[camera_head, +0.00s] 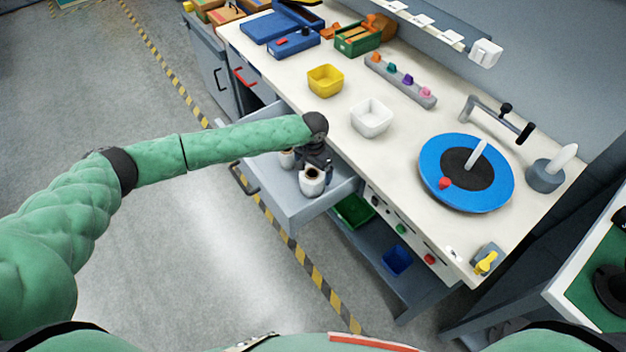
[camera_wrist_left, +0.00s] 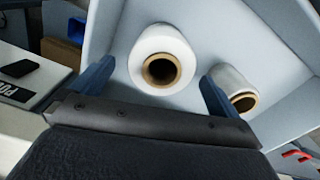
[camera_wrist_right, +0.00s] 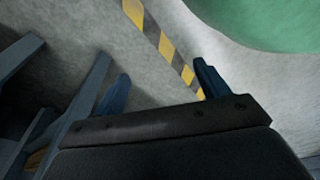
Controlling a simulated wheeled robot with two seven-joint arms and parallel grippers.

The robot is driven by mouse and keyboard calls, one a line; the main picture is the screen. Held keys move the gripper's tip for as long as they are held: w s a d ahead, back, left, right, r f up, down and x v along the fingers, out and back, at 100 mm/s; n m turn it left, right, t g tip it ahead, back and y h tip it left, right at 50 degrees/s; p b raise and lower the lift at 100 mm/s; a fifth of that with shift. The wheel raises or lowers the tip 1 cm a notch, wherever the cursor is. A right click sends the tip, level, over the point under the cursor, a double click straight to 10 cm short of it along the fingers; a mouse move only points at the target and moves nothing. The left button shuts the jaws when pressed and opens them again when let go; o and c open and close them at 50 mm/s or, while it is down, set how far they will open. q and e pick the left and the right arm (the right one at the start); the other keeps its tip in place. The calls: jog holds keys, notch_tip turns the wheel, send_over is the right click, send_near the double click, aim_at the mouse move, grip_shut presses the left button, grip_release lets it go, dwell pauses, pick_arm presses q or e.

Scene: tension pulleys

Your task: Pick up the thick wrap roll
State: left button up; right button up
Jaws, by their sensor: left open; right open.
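The thick wrap roll (camera_head: 312,184), white with a brown core, stands upright in the open drawer (camera_head: 281,206). A thinner wrap roll (camera_head: 287,159) stands in the same drawer to its left. My left gripper (camera_head: 319,158) is over the drawer, its fingers small and dark here. In the left wrist view, my left gripper (camera_wrist_left: 157,72) is open and empty, with the thick roll (camera_wrist_left: 165,42) between and beyond the fingertips. The thinner roll (camera_wrist_left: 236,78) is beside the right finger, partly hidden. My right gripper (camera_wrist_right: 161,72) is open and empty above the floor.
The workbench (camera_head: 330,150) holds a yellow bin (camera_head: 325,80), a white bin (camera_head: 371,118) and a blue turntable (camera_head: 435,180). A green tray (camera_head: 355,209) and a blue bin (camera_head: 397,260) sit beneath. The floor left of the drawer is clear.

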aim_at(312, 177)
pick_arm(q)
notch_tip(312, 177, down, 4)
jog(key=p, duration=0.3)
jog(key=shift+a+f, duration=0.15)
jog(key=shift+f, duration=0.35)
pick_arm(e)
jog(key=s+d+f, duration=0.1)
jog(key=s, duration=0.6)
jog(key=shift+s+d+f+g, duration=0.2)
jog(key=shift+s+f+g, duration=0.05)
jog(key=shift+s+g, duration=0.05)
pick_arm(q)
jog(key=c, duration=1.3)
pick_arm(e)
jog(key=shift+s, duration=0.1)
